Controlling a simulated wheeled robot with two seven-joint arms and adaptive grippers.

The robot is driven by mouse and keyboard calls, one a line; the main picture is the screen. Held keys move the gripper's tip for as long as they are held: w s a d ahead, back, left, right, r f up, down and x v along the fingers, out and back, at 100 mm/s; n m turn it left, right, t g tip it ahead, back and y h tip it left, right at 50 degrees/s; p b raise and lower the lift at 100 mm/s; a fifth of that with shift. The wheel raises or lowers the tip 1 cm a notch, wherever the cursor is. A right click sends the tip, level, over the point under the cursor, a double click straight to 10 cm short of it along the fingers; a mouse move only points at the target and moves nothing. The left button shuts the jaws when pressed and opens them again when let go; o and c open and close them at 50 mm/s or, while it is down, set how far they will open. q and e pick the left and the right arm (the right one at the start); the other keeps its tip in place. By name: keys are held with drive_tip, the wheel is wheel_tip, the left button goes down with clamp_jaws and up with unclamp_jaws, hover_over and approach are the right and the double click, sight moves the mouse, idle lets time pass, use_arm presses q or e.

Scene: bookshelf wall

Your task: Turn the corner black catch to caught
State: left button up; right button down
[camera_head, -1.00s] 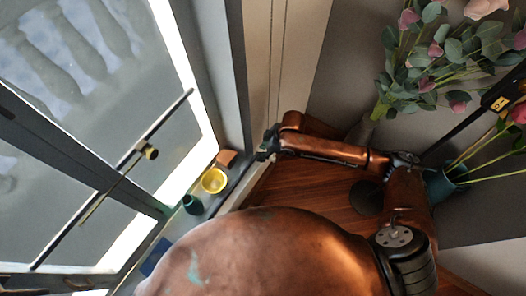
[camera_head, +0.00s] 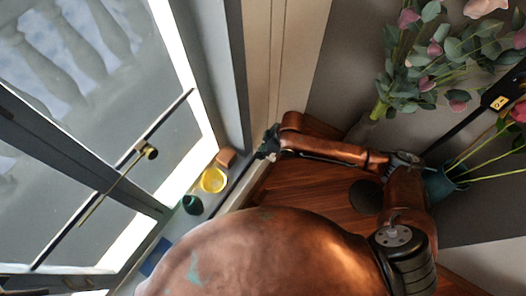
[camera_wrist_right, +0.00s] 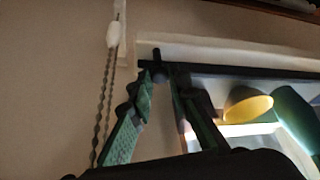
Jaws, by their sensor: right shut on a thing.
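My right gripper (camera_head: 268,143) is at the end of the copper arm, by the inner end of the window sill. In the right wrist view its two green fingers (camera_wrist_right: 160,78) are closed around the small black catch (camera_wrist_right: 157,62) at the corner of the dark-edged sill. The catch is partly hidden between the fingertips, so its exact angle is hard to tell. In the head view the catch cannot be made out behind the gripper. My left gripper is not in view.
A yellow bowl (camera_head: 213,180), a green cup (camera_head: 192,204) and a small brown block (camera_head: 226,157) stand on the sill. They are close to the right gripper. A beaded cord with a white fitting (camera_wrist_right: 114,33) hangs beside the fingers. Flowers (camera_head: 435,60) stand at the right.

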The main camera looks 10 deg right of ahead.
drive_tip(key=shift+r+n+p, duration=0.1)
drive_tip(key=shift+n+p, duration=0.2)
drive_tip(key=shift+n, duration=0.1)
drive_tip(key=shift+w+n+g+p, duration=0.2)
drive_tip(key=shift+n+g+p, duration=0.4)
drive_tip(key=shift+n, duration=0.4)
drive_tip(key=n+g, duration=0.1)
drive_tip(key=n, duration=0.1)
drive_tip(key=shift+w+n, duration=0.1)
drive_tip(key=shift+n, duration=0.3)
drive_tip(key=n+g+b, duration=0.1)
drive_tip(key=n, duration=0.2)
drive_tip(key=shift+w+f, duration=0.1)
drive_tip(key=shift+f, duration=0.1)
drive_tip(key=n+g, duration=0.1)
drive_tip(key=n, duration=0.1)
drive_tip(key=n+b, duration=0.1)
drive_tip(key=n, duration=0.1)
drive_tip(key=shift+w+a+n+g+h, duration=0.1)
drive_tip(key=shift+a+n+g+h, duration=0.05)
drive_tip(key=shift+n+g+h, duration=0.2)
drive_tip(key=shift+b, duration=0.35)
